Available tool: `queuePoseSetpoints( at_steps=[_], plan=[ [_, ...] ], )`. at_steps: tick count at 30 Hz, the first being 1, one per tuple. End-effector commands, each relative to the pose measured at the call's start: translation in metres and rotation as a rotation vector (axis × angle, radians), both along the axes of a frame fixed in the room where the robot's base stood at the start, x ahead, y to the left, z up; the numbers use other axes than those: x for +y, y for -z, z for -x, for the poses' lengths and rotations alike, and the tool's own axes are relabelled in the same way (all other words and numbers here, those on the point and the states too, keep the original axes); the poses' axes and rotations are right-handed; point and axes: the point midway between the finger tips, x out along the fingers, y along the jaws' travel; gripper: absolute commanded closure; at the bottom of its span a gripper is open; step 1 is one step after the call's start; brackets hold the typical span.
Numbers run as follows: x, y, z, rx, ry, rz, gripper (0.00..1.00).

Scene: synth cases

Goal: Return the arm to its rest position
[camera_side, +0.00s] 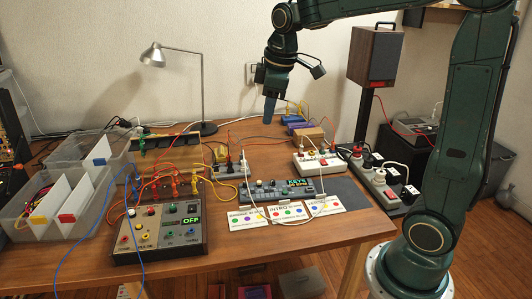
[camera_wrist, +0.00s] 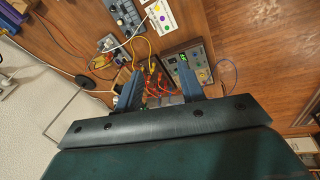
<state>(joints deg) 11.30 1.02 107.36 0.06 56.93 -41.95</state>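My gripper (camera_side: 268,112) hangs over the back half of the wooden table in the side view, fingers pointing down and clear of the tabletop. From the side the blue fingers overlap, so the gap does not show there. In the wrist view my gripper (camera_wrist: 161,70) has its two blue fingers well apart, with nothing held between them. Red and yellow cables show below, through the gap. My dark green arm reaches in from the right, with its upper part bent over the table.
A desk lamp (camera_side: 202,90) stands behind my gripper to the left. A speaker (camera_side: 374,55) on a stand is at the right. A black control box (camera_side: 160,236), a grey synth module (camera_side: 281,190), power strips (camera_side: 317,160) and loose cables cover the table. Clear bins (camera_side: 97,208) are at left.

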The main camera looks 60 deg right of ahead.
Motion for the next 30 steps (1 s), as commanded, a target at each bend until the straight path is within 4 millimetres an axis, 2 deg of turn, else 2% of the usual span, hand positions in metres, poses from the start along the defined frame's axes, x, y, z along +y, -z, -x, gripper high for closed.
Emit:
queuePoseSetpoints(
  at_steps=[6,13,24,30],
  plan=[
    [0.025,-0.014,0.047,-0.060,0.104,-0.033,0.61],
    [0.045,-0.017,0.095,-0.119,0.214,-0.079,0.61],
    [0.069,-0.002,0.169,-0.207,0.388,-0.176,0.61],
    [0.075,0.011,0.196,-0.238,0.457,-0.223,0.61]
  ],
)
